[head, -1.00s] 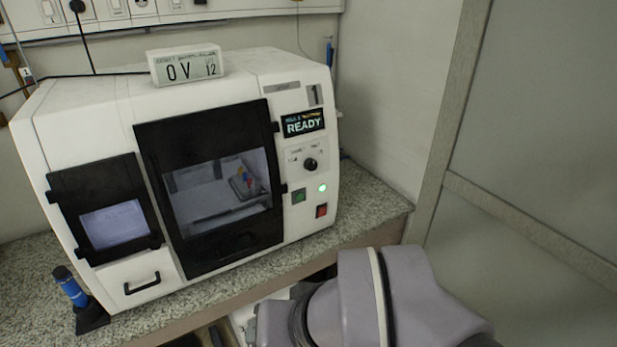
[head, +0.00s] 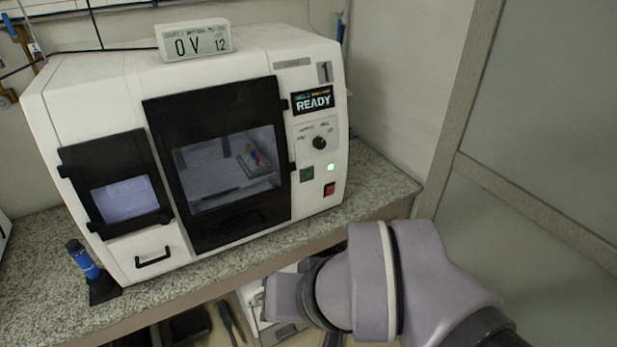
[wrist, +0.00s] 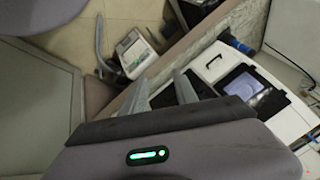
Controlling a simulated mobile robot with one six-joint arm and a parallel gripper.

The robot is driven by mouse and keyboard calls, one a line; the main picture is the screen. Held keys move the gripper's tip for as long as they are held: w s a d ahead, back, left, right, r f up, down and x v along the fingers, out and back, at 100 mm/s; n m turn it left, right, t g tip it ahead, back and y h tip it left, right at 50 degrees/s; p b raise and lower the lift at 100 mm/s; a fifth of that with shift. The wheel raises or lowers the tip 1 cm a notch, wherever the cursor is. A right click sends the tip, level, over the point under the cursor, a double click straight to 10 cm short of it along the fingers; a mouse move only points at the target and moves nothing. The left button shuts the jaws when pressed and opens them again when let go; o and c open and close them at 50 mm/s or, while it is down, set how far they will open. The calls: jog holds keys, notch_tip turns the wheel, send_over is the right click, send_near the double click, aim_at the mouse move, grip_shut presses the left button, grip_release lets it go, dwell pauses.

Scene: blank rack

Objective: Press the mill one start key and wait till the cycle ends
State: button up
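Mill one (head: 235,55) is a white benchtop machine marked 1, with its dark-framed door (head: 222,235) shut. Its display (head: 313,100) reads READY. Through the door window a small fixture with coloured parts (head: 252,158) shows. My gripper (wrist: 161,80) shows in the wrist view as two grey fingers spread apart, with nothing seen between them. It is apart from the keys; the wrist view shows the mill's left part.
A small white box (head: 194,40) reading "0 V 12" sits on top of the mill. A blue-and-black tool (head: 90,272) stands on the speckled worktop (head: 378,184) at left. Trays and tools lie below the worktop edge. A grey wall panel (head: 540,120) closes off the right side.

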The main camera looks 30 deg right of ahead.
grip_shut()
dwell(1.4)
